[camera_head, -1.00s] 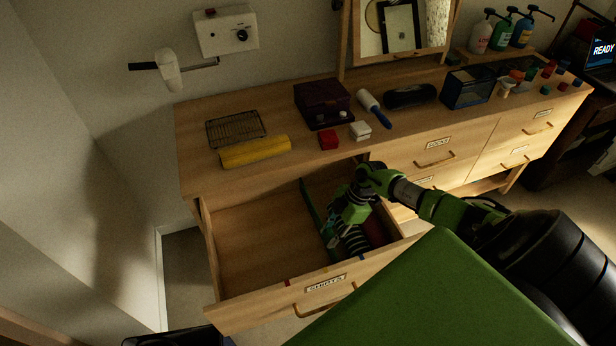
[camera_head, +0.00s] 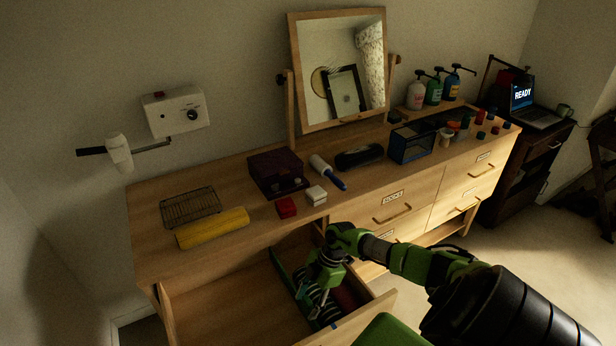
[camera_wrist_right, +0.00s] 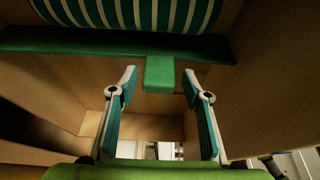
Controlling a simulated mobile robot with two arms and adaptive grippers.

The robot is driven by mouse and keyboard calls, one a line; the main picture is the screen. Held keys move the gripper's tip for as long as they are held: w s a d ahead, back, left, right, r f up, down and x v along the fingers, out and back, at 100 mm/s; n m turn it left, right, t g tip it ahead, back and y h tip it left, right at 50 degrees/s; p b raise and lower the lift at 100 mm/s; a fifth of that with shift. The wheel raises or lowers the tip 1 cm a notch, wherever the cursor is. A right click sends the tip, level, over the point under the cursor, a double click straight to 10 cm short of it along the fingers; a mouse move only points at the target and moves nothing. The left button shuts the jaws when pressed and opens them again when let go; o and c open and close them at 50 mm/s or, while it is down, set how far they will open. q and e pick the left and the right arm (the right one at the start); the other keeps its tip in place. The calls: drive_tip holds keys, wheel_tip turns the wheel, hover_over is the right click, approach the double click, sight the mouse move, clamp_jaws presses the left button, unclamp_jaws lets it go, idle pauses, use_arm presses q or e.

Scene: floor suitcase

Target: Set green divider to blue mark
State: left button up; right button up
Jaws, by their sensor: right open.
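The green divider (camera_head: 284,274) stands in the open drawer, running from back to front on the left of my right gripper. In the right wrist view, the divider (camera_wrist_right: 110,42) crosses near the top, with a green tab (camera_wrist_right: 159,76) sticking out from it. My right gripper (camera_wrist_right: 160,73) is open, with one finger on each side of the tab; contact is not clear. In the head view, the right gripper (camera_head: 318,309) points down into the drawer. A small blue mark (camera_head: 333,325) shows on the drawer's front rim. My left gripper is not in view.
Green-and-white striped cloth (camera_wrist_right: 130,13) lies beyond the divider. The drawer (camera_head: 222,300) is bare on its left side; its front is partly cut off. The dresser top holds a yellow roll (camera_head: 212,228), a wire rack (camera_head: 190,207), a dark box (camera_head: 275,173) and a mirror (camera_head: 341,75).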

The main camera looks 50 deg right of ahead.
drive_tip(key=v, duration=1.2)
idle(0.3)
